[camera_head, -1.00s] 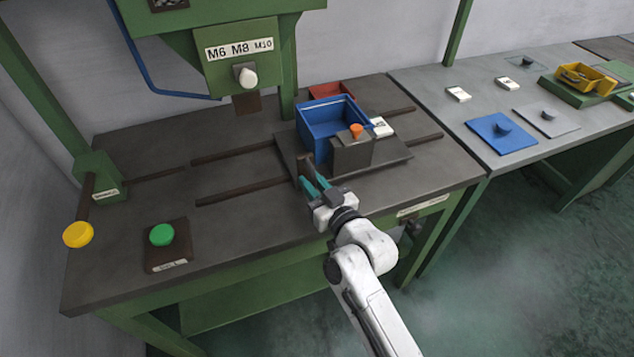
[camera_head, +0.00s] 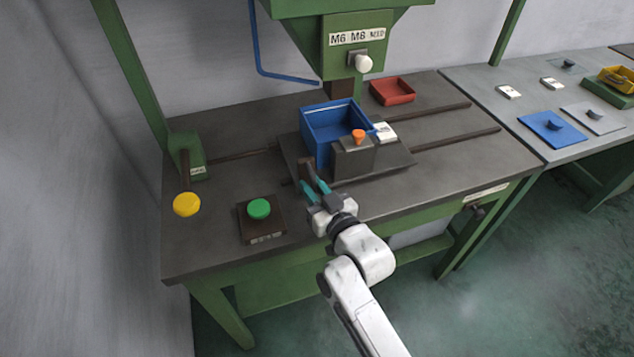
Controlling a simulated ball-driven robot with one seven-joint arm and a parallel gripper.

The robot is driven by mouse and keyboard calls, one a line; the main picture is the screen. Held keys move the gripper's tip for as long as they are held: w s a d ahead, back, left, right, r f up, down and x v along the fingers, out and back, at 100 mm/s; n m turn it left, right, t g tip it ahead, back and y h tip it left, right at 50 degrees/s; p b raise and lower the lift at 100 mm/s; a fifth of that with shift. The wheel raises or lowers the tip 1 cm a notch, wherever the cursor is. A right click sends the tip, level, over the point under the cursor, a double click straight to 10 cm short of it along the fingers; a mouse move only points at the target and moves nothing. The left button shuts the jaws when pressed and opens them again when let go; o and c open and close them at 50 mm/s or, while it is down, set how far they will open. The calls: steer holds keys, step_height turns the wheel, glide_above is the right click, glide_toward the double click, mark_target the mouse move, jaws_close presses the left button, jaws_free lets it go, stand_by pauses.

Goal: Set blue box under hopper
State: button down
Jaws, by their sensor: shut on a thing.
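The open blue box (camera_head: 320,127) sits on a dark sliding plate (camera_head: 391,160) on the bench. A grey block (camera_head: 352,160) with an orange knob (camera_head: 358,136) stands at the box's front right. My gripper (camera_head: 312,184), with teal fingers, is shut on a dark upright handle (camera_head: 305,172) at the plate's front left. The green hopper (camera_head: 352,48) is above and behind the box. Its dark spout (camera_head: 340,88) shows just over the box's back edge; I cannot tell whether the box is fully beneath it.
Dark rails (camera_head: 455,140) run left and right across the bench. A red tray (camera_head: 392,91) stands behind right. A green button (camera_head: 259,208) and a yellow knob (camera_head: 187,204) are at the left. The bench left of the plate is mostly clear.

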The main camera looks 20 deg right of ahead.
steer(key=shift+a, duration=0.25)
steer(key=c, duration=1.2)
jaws_free()
steer(key=shift+a, duration=0.2)
steer(key=shift+o, duration=0.2)
steer(key=shift+d, duration=0.1)
steer(key=shift+s+d+f, duration=0.1)
steer(key=shift+s+d, duration=0.05)
steer(key=shift+s, duration=0.35)
steer(key=s+d+b, duration=0.1)
steer(key=s+b, duration=0.1)
steer(key=s, duration=0.7)
steer(key=shift+s+d+b, duration=0.35)
steer(key=shift+d, duration=0.05)
